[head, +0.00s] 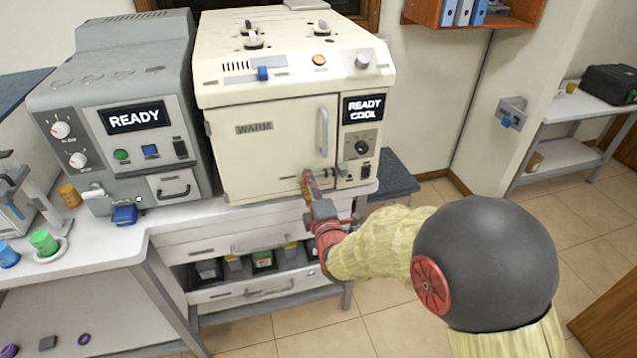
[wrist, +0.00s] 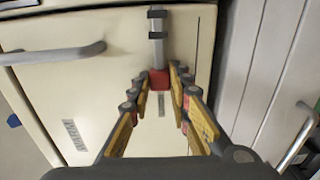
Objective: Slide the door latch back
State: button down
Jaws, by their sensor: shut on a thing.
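The cream oven door (head: 270,150) is closed flush in its cabinet, marked WARM, with a vertical grey handle (head: 323,131). In the wrist view the latch (wrist: 157,42) is a grey metal bar with dark bands and a red knob (wrist: 158,79) at its end. My gripper (wrist: 160,77) is shut on the red knob, with a fingertip on either side of it. In the head view my gripper (head: 308,180) reaches the lower right part of the door, and it partly hides the latch there.
The oven shows READY COOL on its panel (head: 363,107). A grey machine (head: 120,120) reading READY stands to the left. Tiled floor (head: 400,330) is clear to the right.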

jog(key=shift+s+a, duration=0.1)
jog(key=shift+a, duration=0.15)
jog(key=c, duration=1.9)
grip_release()
jog(key=shift+a, duration=0.15)
jog(key=shift+o, duration=1.1)
jog(key=shift+o, duration=0.2)
jog(key=v, duration=1.2)
